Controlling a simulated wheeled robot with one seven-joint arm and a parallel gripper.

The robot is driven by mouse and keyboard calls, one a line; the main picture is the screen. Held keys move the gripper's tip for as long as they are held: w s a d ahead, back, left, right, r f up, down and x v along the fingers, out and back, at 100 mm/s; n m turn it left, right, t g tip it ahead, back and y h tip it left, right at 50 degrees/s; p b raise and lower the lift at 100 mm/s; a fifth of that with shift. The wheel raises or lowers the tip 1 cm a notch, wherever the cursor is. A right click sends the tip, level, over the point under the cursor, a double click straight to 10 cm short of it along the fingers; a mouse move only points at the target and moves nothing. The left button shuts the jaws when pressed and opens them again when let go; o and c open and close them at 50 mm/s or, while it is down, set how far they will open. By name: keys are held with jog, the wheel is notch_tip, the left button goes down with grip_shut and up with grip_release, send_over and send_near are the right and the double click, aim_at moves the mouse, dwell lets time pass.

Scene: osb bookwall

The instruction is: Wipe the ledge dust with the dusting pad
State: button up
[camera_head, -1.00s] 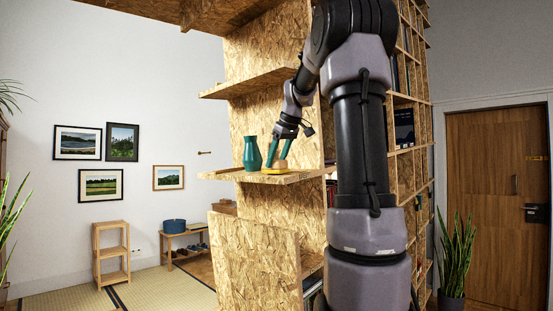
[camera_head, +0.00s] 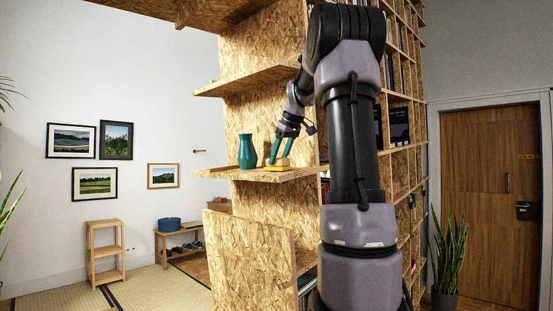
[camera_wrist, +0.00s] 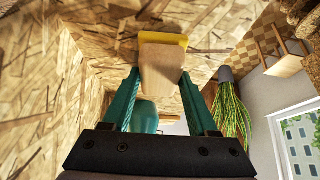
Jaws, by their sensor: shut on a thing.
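The dusting pad (camera_head: 278,168) has a yellow base and a pale wooden handle. It is on the wooden-chip ledge (camera_head: 225,173), just right of a teal vase (camera_head: 247,153). My gripper (camera_head: 277,155) has teal fingers and reaches down to the pad from the upper right. In the wrist view, my gripper (camera_wrist: 160,75) is shut on the pad's handle (camera_wrist: 162,66), with the yellow edge (camera_wrist: 163,39) beyond the fingertips. The vase (camera_wrist: 145,116) shows partly behind the fingers there. I cannot make out dust on the ledge.
A higher shelf (camera_head: 262,78) overhangs the ledge. The upright back panel (camera_head: 265,113) stands behind the pad and vase. The vase is the only loose object I see near the pad.

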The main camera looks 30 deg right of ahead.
jog(key=shift+w+d+r, duration=0.1)
jog(key=shift+w+d, duration=0.25)
jog(key=shift+d, duration=0.6)
jog(key=shift+w+d+r, duration=0.1)
jog(key=shift+w+d, duration=0.3)
jog(key=shift+d, duration=0.6)
jog(key=shift+w+d+r, duration=0.1)
jog(key=shift+w+d, duration=0.25)
jog(key=shift+d, duration=0.6)
jog(key=shift+w+a+f, duration=0.1)
jog(key=shift+w+a, duration=0.1)
jog(key=shift+w, duration=0.5)
jog(key=shift+s+a+f, duration=0.1)
jog(key=shift+s+a, duration=0.15)
jog(key=shift+a, duration=0.5)
jog(key=shift+s+a, duration=0.2)
jog(key=shift+a, duration=0.5)
jog(key=shift+s+a+f, duration=0.15)
jog(key=shift+s+a, duration=0.05)
jog(key=shift+a, duration=0.4)
jog(key=shift+s+a+f, duration=0.1)
jog(key=shift+s+a, duration=0.15)
jog(key=shift+a, duration=0.4)
jog(key=shift+s+a+f, duration=0.15)
jog(key=shift+s+a, duration=0.05)
jog(key=shift+a, duration=0.4)
